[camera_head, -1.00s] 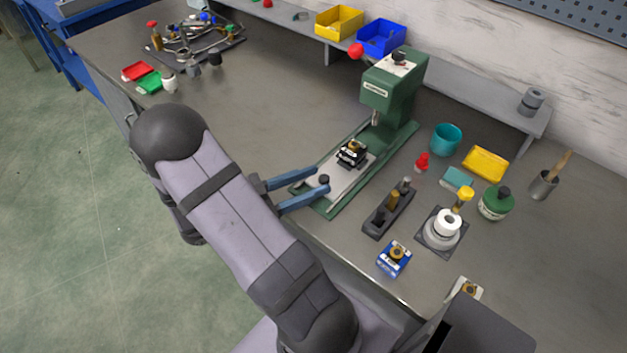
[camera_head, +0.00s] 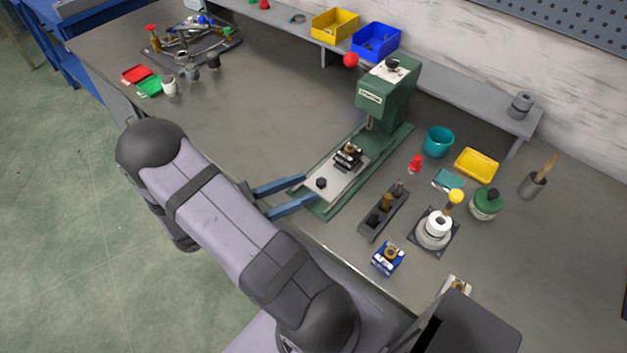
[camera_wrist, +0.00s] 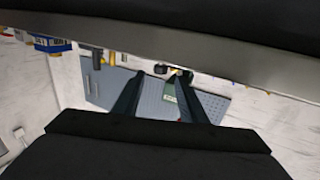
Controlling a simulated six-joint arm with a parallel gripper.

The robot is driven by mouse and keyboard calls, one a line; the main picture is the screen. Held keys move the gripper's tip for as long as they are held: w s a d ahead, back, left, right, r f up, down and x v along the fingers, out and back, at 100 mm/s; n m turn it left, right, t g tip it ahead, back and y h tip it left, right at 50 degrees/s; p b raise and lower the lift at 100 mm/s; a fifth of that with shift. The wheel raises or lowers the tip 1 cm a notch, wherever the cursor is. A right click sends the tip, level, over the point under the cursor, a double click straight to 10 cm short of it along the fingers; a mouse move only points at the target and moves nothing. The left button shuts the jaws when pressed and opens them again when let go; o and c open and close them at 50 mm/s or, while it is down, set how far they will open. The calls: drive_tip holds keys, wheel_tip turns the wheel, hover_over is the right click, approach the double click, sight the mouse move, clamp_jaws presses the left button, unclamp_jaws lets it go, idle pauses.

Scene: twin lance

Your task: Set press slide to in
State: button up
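The green press (camera_head: 385,95) stands on the bench with its long green base towards the front edge. Its pale slide plate (camera_head: 335,184) lies on the front part of the base and carries a black and brass fixture (camera_head: 348,156). The fixture sits in front of the ram (camera_head: 369,125), not under it. A black knob (camera_head: 321,183) stands at the slide's front end. My gripper (camera_head: 310,188) is open and empty, its two blue fingers pointing at the knob, with the tips just short of it. In the wrist view, the fingers (camera_wrist: 154,76) are apart, with the press (camera_wrist: 170,92) beyond.
A dark block with pegs (camera_head: 383,212), a white spool-like part on a plate (camera_head: 434,232) and a blue box (camera_head: 388,258) stand right of the press. A red ball (camera_head: 351,60) is beside the press head.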

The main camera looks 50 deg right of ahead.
sight(317, 182)
drive_tip(key=shift+p+x, duration=0.4)
drive_tip(key=shift+x, duration=1.6)
clamp_jaws()
